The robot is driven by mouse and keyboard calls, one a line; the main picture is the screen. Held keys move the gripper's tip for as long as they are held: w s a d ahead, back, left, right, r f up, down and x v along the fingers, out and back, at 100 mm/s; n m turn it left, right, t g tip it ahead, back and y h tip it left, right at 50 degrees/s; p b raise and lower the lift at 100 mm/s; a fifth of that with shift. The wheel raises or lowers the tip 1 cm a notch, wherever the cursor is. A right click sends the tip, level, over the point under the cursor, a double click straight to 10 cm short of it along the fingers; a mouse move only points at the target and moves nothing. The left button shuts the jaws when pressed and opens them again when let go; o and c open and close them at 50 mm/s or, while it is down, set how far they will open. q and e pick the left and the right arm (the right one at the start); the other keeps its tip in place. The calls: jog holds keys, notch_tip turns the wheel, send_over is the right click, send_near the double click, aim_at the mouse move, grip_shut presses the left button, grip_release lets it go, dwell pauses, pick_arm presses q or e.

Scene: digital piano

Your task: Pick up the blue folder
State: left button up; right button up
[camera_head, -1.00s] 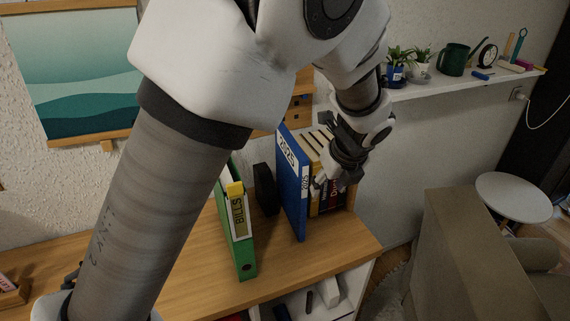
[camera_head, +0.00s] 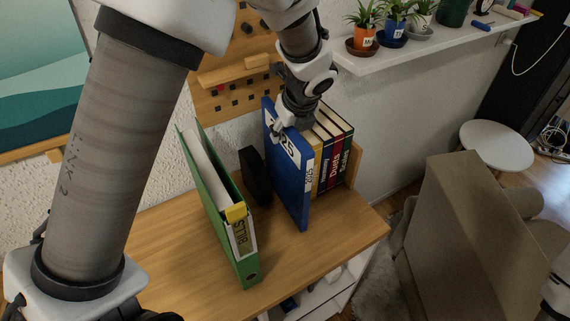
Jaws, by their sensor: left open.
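The blue folder (camera_head: 290,185) stands upright on the wooden desk top, with white labels on its side and spine. It leans or stands close against a row of books on its right. My left gripper (camera_head: 283,129) is at the folder's top edge, pointing down, with its jaws open. Its fingers overlap the top of the folder in the picture; I cannot tell whether they touch it. My right gripper is not clearly in view.
A green binder (camera_head: 215,190) stands to the left of the blue folder, with a black object (camera_head: 256,176) between them. Several books (camera_head: 335,155) stand on the right. A wall shelf (camera_head: 400,50) with potted plants is behind. The desk's front (camera_head: 310,255) is clear.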

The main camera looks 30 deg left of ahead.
pick_arm(q)
jog(key=x, duration=0.2)
jog(key=shift+w+a+f, duration=0.25)
jog(key=shift+a+f, duration=0.05)
jog(key=shift+a, duration=0.05)
jog(key=shift+s+d+r, duration=0.15)
jog(key=shift+s+d, duration=0.05)
jog(key=shift+w+a+f, duration=0.1)
jog(key=shift+f, duration=0.2)
jog(key=shift+c, duration=0.4)
grip_shut()
